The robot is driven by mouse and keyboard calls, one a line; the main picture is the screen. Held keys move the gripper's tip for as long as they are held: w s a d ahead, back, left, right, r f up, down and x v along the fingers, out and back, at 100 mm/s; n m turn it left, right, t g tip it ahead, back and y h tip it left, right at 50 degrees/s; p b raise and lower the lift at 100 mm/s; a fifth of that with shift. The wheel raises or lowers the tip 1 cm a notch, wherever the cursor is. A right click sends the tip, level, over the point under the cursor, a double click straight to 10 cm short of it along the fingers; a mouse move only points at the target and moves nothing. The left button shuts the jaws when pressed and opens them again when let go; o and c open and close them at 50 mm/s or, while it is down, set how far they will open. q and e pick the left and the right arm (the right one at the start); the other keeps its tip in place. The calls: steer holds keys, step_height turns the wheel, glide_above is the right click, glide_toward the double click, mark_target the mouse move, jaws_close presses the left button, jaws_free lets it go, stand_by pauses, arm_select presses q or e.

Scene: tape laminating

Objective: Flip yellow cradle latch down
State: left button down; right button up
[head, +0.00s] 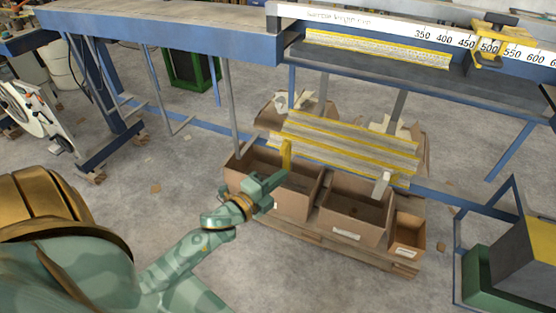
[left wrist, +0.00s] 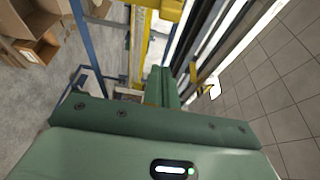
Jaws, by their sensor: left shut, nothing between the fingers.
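An upright yellow latch (head: 286,153) stands at the left end of a stack of yellow-edged grey strips (head: 345,145), above the cardboard boxes. My left gripper (head: 277,181) is just below and slightly left of this latch in the head view; whether they touch cannot be told. Its green fingers (left wrist: 165,85) are together and empty in the left wrist view. A yellow part (left wrist: 169,10) shows past them at the top, but I cannot tell if it is the latch. A pale upright piece (head: 382,185) stands near the right end of the stack. My right gripper is not visible.
Open cardboard boxes (head: 345,233) sit on a wooden pallet below the strips. A blue-framed bench with a white ruler (head: 395,30) and a yellow clamp (head: 490,40) runs along the back. A green bin (head: 490,285) stands at right. Floor at left is mostly clear.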

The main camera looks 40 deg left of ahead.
mark_target(286, 158)
arm_select(q)
steer(key=w+a, duration=0.3)
steer(key=w, duration=0.4)
steer(key=shift+w, duration=0.15)
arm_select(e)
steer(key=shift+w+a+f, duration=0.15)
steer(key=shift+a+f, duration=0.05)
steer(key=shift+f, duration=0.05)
arm_select(q)
steer(key=shift+a+b, duration=0.1)
steer(key=shift+b, duration=0.2)
